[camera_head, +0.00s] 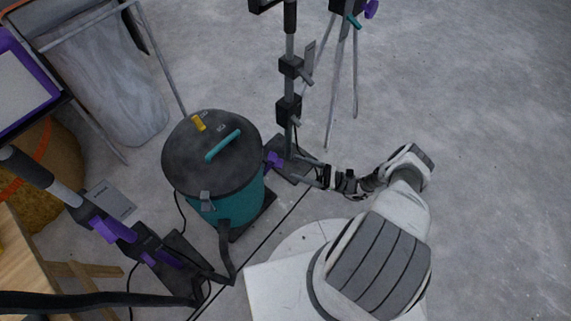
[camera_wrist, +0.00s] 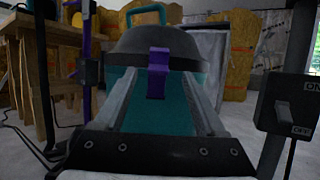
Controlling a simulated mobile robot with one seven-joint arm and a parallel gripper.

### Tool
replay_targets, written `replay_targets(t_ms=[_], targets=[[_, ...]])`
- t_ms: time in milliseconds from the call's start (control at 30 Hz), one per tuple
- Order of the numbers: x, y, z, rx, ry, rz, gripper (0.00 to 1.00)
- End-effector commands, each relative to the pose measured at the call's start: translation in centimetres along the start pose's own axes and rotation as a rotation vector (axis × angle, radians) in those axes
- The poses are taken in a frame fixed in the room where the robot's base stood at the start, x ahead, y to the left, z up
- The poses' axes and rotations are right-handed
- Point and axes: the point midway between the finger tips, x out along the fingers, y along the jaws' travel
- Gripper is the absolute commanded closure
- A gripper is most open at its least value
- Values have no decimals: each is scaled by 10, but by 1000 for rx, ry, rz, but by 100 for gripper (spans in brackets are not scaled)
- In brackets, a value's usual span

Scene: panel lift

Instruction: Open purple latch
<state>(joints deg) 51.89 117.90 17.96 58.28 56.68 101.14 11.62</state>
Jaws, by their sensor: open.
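The purple latch (camera_wrist: 158,74) is straight ahead in the wrist view, hanging from the dark lid's rim onto the teal canister (camera_wrist: 125,88). In the head view the purple latch (camera_head: 273,159) is on the canister's right side. The canister (camera_head: 229,209) has a round dark lid (camera_head: 205,165) with a teal handle. My gripper (camera_wrist: 159,73) is open, one finger on each side of the latch in the wrist view. In the head view my gripper (camera_head: 305,172) reaches in from the right. I cannot tell whether the fingers touch the latch.
A vertical post (camera_head: 289,87) on a base stands just beyond my gripper. A switch box (camera_wrist: 292,104) is close at the right in the wrist view. A grey latch (camera_head: 206,199) and a hose (camera_head: 224,245) are at the canister's front. Cables lie on the floor; open floor is at right.

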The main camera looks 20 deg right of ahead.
Motion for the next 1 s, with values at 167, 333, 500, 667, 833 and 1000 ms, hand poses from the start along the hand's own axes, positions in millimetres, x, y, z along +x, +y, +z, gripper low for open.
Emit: replay_targets(t_ms=[167,333,500,667,833,1000], targets=[[-40,-1,16,-3,1,-2,28],[-66,0,27,-1,1,-1,28],[-77,0,33,0,-1,0,28],[-79,0,34,1,-1,1,28],[-79,0,34,1,-1,1,33],[-78,0,34,0,0,3,64]])
